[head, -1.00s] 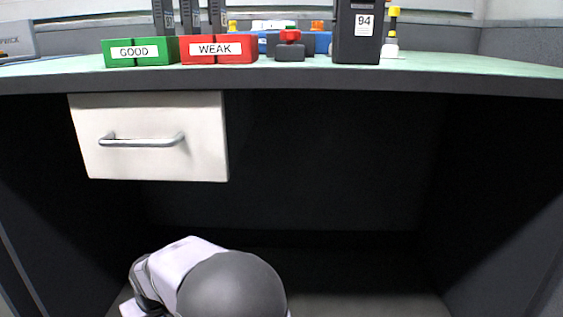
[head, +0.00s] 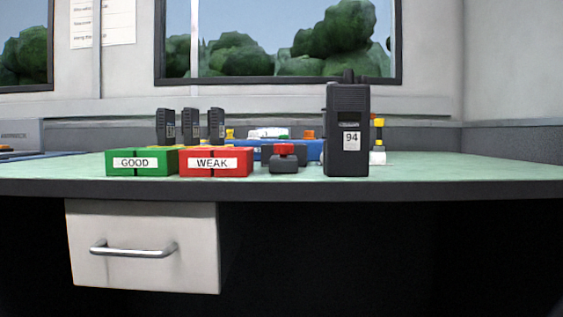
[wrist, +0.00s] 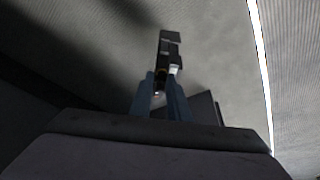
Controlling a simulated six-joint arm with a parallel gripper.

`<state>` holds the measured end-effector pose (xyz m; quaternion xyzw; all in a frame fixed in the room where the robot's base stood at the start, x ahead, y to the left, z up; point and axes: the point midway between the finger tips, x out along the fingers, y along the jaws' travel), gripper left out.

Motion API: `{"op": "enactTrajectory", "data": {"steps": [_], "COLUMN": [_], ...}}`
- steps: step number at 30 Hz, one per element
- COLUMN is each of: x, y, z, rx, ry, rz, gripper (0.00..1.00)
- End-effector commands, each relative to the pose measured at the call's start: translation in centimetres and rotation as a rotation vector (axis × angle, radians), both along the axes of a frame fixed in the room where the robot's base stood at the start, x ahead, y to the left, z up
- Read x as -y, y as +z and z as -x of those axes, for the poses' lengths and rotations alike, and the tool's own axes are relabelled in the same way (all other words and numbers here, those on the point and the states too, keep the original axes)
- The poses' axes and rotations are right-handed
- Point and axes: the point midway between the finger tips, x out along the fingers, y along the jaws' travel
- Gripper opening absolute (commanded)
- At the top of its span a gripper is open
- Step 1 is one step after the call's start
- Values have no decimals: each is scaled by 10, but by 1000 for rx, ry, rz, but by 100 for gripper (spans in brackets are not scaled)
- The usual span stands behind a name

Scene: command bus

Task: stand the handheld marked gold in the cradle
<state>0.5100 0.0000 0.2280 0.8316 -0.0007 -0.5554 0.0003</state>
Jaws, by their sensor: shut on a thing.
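In the wrist view, my gripper (wrist: 160,88) is shut on a dark handheld (wrist: 169,48). The handheld sticks out beyond the fingertips and shows a pale patch and a small brownish-orange spot near the fingers. I cannot tell if that spot is its gold mark. My gripper is not in the head view. Three dark handhelds (head: 191,124) stand upright in a row at the back left of the desk, with small labels too small to read. I cannot pick out the cradle for certain in either view.
On the green desk top (head: 450,172) stand a green GOOD box (head: 142,168), a red WEAK box (head: 215,170), a dark block with a red top (head: 284,164), and a tall black radio labelled 94 (head: 347,105). A blue tray (head: 310,150) lies behind. A drawer (head: 140,270) hangs below. The desk's right is clear.

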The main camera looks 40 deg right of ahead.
Motion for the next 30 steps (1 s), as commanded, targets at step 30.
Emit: {"op": "enactTrajectory", "data": {"steps": [30], "x": [0], "y": [0], "z": [-2], "rx": [-6], "ry": [-179], "rz": [-1], "gripper": [0]}}
